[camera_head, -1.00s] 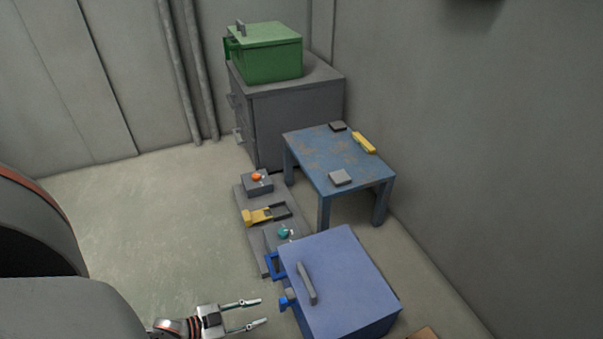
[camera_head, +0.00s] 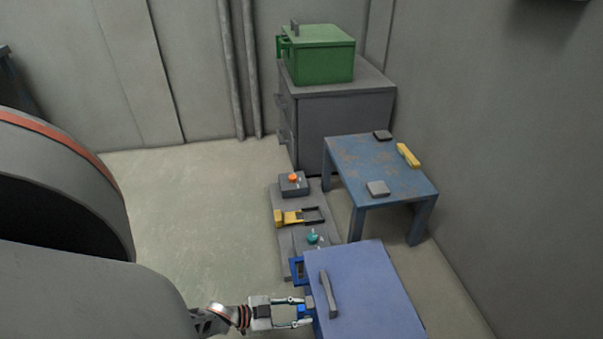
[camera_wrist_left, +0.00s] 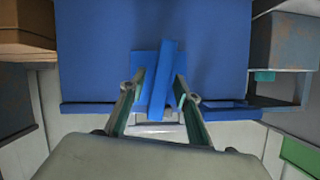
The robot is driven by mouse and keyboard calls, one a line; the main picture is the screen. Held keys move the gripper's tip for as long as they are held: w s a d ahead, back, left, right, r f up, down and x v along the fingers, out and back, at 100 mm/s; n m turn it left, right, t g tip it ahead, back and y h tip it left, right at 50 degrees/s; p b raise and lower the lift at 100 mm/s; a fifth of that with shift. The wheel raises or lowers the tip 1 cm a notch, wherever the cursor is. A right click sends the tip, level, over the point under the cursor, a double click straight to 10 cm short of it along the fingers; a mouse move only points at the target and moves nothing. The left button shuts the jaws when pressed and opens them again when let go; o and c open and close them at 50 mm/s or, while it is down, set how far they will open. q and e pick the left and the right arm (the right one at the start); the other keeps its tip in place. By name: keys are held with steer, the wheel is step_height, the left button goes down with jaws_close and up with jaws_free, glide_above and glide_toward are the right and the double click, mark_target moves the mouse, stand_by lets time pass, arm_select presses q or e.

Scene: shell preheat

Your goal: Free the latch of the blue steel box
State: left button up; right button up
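The blue steel box (camera_head: 370,290) stands at the lower right of the head view, its lid down with a grey handle (camera_head: 327,294) on top. In the left wrist view its blue front (camera_wrist_left: 95,60) fills the middle. Its latch (camera_wrist_left: 160,85) is a blue bar on a small plate, standing slightly tilted. It also shows in the head view (camera_head: 309,303), partly hidden by the gripper. My left gripper (camera_head: 303,312) is at the latch, its fingers apart on either side of the bar, with gaps visible in the left wrist view (camera_wrist_left: 157,90). My right gripper is out of view.
A blue loop (camera_head: 296,270) sticks out beside the latch. Behind the box are a low grey platform (camera_head: 285,240) with a yellow device (camera_head: 290,217), and a worn blue table (camera_head: 360,160). A green box (camera_head: 320,62) stands on a grey cabinet (camera_head: 350,120). Floor at left is clear.

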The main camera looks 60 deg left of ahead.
arm_select(q)
jaws_close()
steer(key=m+t+y, duration=0.1)
steer(key=m, duration=0.1)
steer(key=shift+s+d+m+y, duration=0.1)
steer(key=shift+d+m+y, duration=0.05)
steer(key=shift+m+y, duration=0.25)
steer(key=shift+f+m+t+y, duration=0.1)
steer(key=shift+m+t+y, duration=0.3)
steer(key=shift+m, duration=0.6)
jaws_free()
